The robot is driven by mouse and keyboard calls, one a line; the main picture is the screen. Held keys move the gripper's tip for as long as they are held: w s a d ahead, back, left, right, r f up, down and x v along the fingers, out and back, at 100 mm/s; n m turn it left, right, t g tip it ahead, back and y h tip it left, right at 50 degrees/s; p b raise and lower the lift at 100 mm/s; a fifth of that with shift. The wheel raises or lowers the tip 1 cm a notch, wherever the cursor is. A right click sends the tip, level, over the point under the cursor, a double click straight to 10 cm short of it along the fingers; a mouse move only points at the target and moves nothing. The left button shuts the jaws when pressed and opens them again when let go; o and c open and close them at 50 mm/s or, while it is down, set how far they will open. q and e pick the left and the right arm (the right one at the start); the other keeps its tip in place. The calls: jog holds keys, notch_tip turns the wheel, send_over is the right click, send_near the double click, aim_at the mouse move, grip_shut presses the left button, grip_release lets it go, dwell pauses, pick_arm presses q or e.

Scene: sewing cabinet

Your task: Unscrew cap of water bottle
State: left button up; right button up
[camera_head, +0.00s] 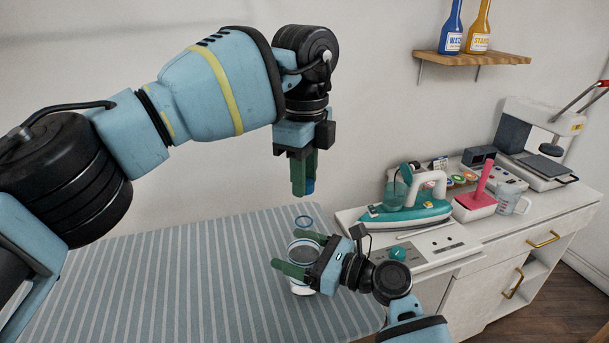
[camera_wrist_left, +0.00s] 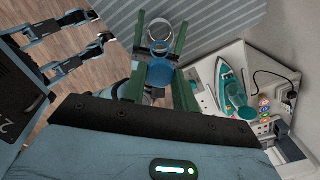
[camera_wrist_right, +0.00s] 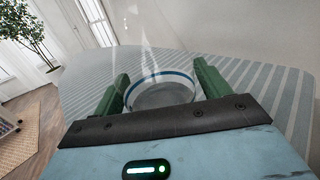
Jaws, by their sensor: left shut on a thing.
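The water bottle (camera_head: 303,250) is clear, with a blue ring (camera_head: 303,222) at its top. It is upright over the striped ironing board. My right gripper (camera_head: 291,251) is around its body, one finger against each side; the right wrist view shows the bottle (camera_wrist_right: 160,92) filling the gap between the fingers. My left gripper (camera_head: 305,188) points down above the bottle, shut on the blue cap (camera_head: 309,186). The cap is apart from the bottle's top. In the left wrist view the cap (camera_wrist_left: 160,73) sits between the fingers, with the bottle beyond it.
The striped ironing board (camera_head: 150,285) is otherwise clear. To the right, a white cabinet (camera_head: 530,235) carries a teal iron (camera_head: 405,212), a pink-handled item (camera_head: 478,195) and a measuring cup (camera_head: 508,199). A wall shelf (camera_head: 471,57) holds a blue and a yellow bottle.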

jog(key=shift+o, duration=0.5)
jog(key=shift+s+d, duration=0.1)
jog(key=shift+d, duration=0.2)
pick_arm(q)
jog(key=shift+f, duration=0.2)
pick_arm(e)
jog(key=v, duration=1.1)
jog(key=shift+s+d, duration=0.15)
jog(key=shift+d, duration=0.05)
